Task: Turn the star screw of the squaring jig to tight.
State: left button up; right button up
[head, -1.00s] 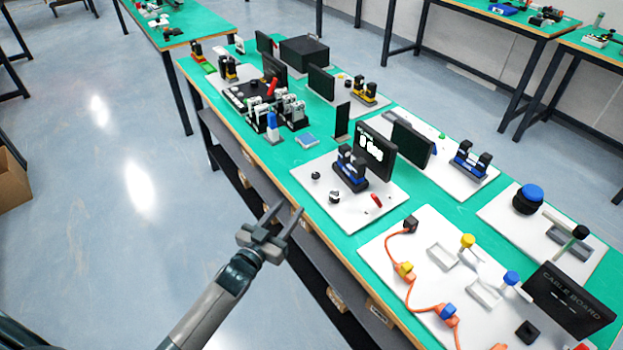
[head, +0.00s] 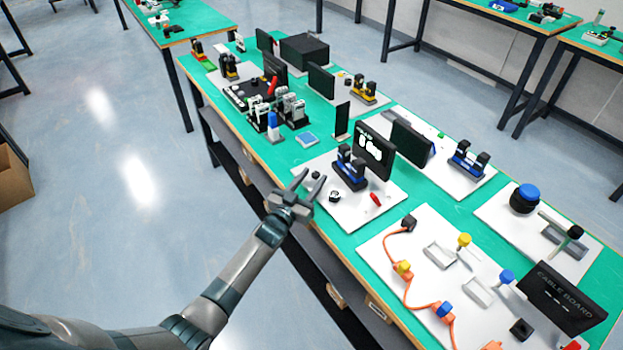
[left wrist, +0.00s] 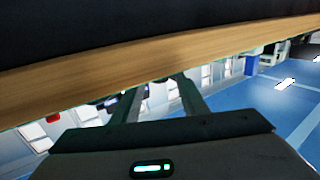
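My left gripper (head: 309,181) is open and empty. In the head view its spread fingers overlap the near edge of a white board. That board (head: 350,217) carries a black-and-blue double-post fixture (head: 350,168), a dark screen (head: 374,151), a small black knob (head: 315,174), a black-and-white round knob (head: 334,196) and a red piece (head: 376,199). No label marks the squaring jig, and I cannot tell which knob is the star screw. In the left wrist view the fingers (left wrist: 157,97) are apart with nothing between them. My right gripper is out of view.
The green table's wooden edge (left wrist: 150,58) crosses the left wrist view close to my fingers. A cable board (head: 398,256) stands to the right, and a board with a blue-topped black knob (head: 525,198) beyond it. A crowded fixture group (head: 275,107) lies to the left.

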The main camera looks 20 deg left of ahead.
pick_arm(q)
grip_shut()
